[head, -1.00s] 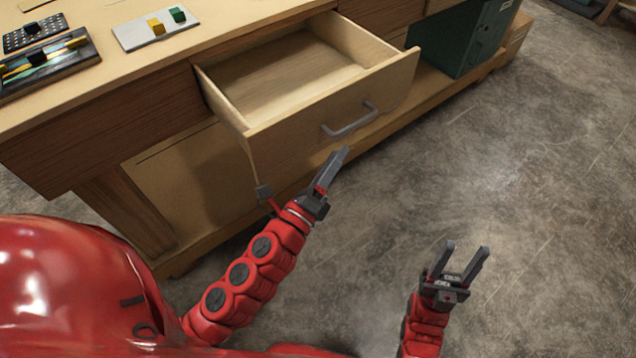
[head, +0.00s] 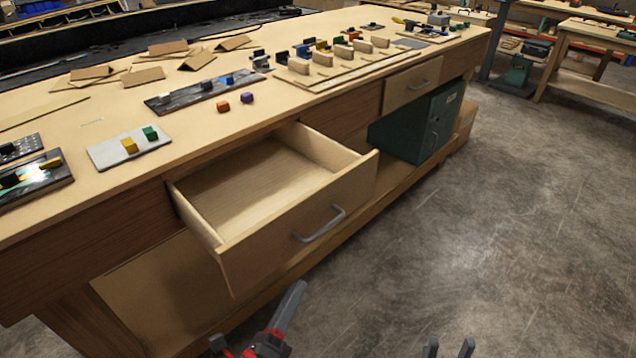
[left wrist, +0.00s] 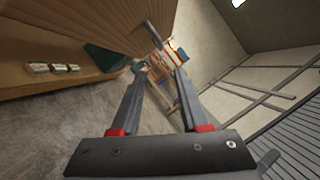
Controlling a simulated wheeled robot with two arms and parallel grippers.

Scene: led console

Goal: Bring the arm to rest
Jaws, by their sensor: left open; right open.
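My left gripper (head: 252,328) is at the bottom of the head view, in front of and below the open drawer. It is open and empty; its two fingers stand apart in the left wrist view (left wrist: 157,95). My right gripper (head: 448,348) shows only its fingertips at the bottom edge of the head view, to the right, over the floor. It is open with nothing between the tips. Most of both arms is out of view.
The empty wooden drawer (head: 300,228) is pulled out of the workbench (head: 90,105), with a grey handle (head: 320,223) on its front. A green cabinet (head: 425,122) stands under the bench. Bare floor (head: 530,220) lies to the right.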

